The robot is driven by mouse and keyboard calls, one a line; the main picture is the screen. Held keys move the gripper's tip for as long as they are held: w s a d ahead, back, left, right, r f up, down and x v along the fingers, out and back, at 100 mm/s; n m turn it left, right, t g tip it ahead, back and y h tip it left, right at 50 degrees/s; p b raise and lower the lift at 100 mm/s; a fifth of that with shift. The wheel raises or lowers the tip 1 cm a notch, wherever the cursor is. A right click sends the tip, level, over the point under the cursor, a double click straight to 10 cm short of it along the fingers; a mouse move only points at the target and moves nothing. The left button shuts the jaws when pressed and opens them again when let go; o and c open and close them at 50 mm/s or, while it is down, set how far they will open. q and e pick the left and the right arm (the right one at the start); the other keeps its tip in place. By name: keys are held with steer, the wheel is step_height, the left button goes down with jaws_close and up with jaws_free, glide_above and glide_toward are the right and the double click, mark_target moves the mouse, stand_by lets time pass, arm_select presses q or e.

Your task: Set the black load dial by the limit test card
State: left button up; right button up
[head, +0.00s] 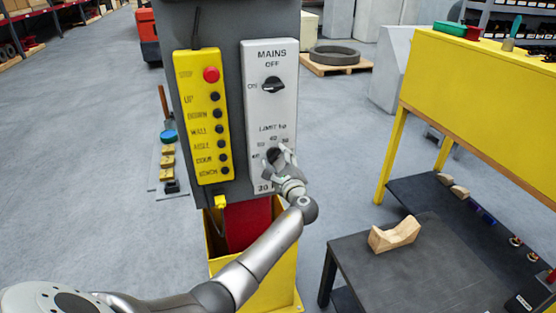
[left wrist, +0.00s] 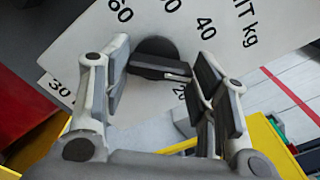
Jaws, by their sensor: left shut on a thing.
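The black load dial (head: 273,155) is low on the grey-white MAINS panel (head: 286,107), under the "LIMIT kg" print. My left gripper (head: 279,163) is shut on it, one finger on each side. In the left wrist view the dial's black bar (left wrist: 161,67) lies between the fingertips (left wrist: 158,75). Its right end lies between the marks 40 and, it seems, 20; the right finger hides part of the scale there. A white label reading "30" (head: 264,188), apparently the limit test card, is at the panel's bottom, partly behind my gripper. My right gripper is not in view.
A yellow button box (head: 203,118) with a red stop button is left of the panel. A yellow bin (head: 285,268) stands below. A dark table (head: 405,265) with a wooden V-block (head: 394,234) and a yellow bench (head: 481,107) are at right.

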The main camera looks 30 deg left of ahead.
arm_select(q)
steer(key=o, duration=1)
steer(key=v, duration=1.2)
